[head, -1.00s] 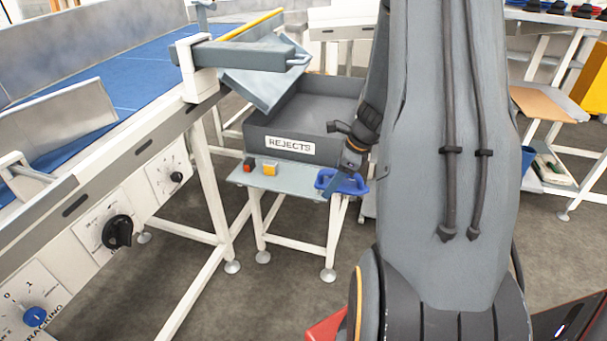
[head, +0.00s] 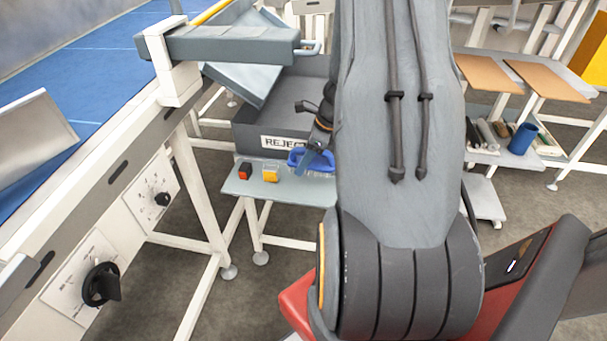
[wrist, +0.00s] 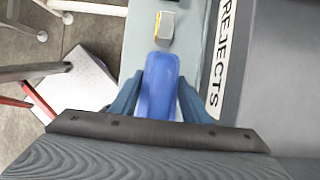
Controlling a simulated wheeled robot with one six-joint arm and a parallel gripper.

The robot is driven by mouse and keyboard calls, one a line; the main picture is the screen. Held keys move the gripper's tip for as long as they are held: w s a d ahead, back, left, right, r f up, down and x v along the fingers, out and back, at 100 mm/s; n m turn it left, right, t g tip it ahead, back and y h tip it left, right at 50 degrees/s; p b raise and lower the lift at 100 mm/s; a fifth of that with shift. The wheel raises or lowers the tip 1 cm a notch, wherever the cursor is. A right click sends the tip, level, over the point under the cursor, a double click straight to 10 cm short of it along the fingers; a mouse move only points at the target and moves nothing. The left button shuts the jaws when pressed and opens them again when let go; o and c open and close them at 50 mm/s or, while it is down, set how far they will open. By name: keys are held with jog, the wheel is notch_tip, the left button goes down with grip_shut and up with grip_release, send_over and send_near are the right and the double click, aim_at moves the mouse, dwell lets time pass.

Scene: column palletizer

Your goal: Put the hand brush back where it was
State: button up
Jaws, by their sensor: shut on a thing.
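The hand brush (head: 297,158) is blue with pale bristles; it is at the right end of the small grey-green shelf (head: 232,187) in front of the REJECTS bin. My gripper (head: 312,158) is shut on it, with the fingers coming down from the upper right. In the wrist view the blue brush (wrist: 158,85) lies lengthwise between the two blue-grey fingers of my gripper (wrist: 158,98). Its bristles are hidden there. I cannot tell whether the bristles touch the shelf.
A yellow-and-white block (head: 270,174) and a dark block with an orange-red face (head: 245,171) stand on the shelf, left of the brush. The grey REJECTS bin (head: 253,115) is right behind. The blue conveyor (head: 105,65) is at left. A rack (head: 515,160) stands at right.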

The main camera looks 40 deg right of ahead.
aim_at(304, 184)
jog(key=shift+f+p, duration=0.3)
jog(key=shift+f, duration=2.6)
jog(key=shift+f, duration=0.15)
jog(key=o, duration=1.3)
jog(key=b+v, duration=0.1)
jog(key=v, duration=1.1)
jog(key=shift+b, duration=0.3)
